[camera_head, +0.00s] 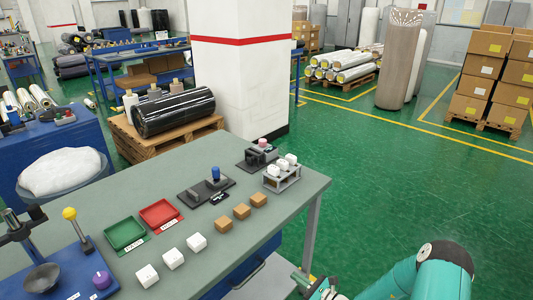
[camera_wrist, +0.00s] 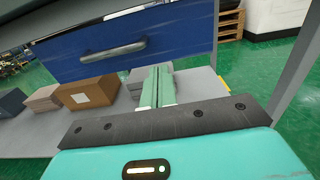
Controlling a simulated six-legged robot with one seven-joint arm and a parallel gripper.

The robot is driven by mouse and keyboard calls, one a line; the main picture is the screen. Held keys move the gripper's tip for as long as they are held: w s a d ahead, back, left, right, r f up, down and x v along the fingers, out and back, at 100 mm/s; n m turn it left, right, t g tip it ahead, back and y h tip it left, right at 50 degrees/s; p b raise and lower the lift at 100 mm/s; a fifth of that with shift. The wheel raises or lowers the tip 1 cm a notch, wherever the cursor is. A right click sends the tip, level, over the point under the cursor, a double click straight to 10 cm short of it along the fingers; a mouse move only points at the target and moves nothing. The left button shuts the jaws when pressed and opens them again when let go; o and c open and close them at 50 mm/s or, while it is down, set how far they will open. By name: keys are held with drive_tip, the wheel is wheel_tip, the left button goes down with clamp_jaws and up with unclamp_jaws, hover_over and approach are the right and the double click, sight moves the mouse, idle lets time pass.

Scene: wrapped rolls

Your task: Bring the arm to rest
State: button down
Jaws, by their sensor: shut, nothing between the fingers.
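My teal arm (camera_head: 430,272) is at the lower right of the head view, beside the right end of the grey-green table (camera_head: 190,168). My gripper (camera_head: 322,289) is low at the bottom edge there, partly cut off by the frame. In the wrist view my gripper (camera_wrist: 157,88) shows two green fingers held together, with nothing between them. It points toward the space under the table, below a blue drawer (camera_wrist: 125,45) with a grey handle.
Several boxes (camera_wrist: 88,93) lie on the low shelf (camera_wrist: 45,142) under the table. A table leg (camera_wrist: 295,65) stands at the right of the wrist view. White and brown blocks, trays and a rack (camera_head: 282,180) sit on the tabletop. Green floor (camera_head: 400,180) right of the table is clear.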

drive_tip(key=s+a+r+n+g, duration=0.25)
drive_tip(key=r+n+g, duration=0.2)
drive_tip(key=r, duration=0.25)
drive_tip(key=s+a+r+n+g+h, duration=0.1)
drive_tip(key=s+a+r+n+g, duration=0.2)
drive_tip(key=r+n, duration=0.35)
drive_tip(key=s+a+r+n+g, duration=0.1)
drive_tip(key=s+r+n+g, duration=0.35)
drive_tip(key=r, duration=0.25)
drive_tip(key=s+d+r+n+t+h, duration=0.2)
drive_tip(key=s+d+r+n+h, duration=0.2)
drive_tip(key=s+r, duration=0.5)
drive_tip(key=s+d+r+n+t+h, duration=0.3)
drive_tip(key=s+r+n+h, duration=0.4)
drive_tip(key=r, duration=0.4)
drive_tip(key=shift+s+d+h, duration=0.5)
drive_tip(key=shift+s+d, duration=0.2)
drive_tip(key=shift+s, duration=0.45)
drive_tip(key=shift+r, duration=0.1)
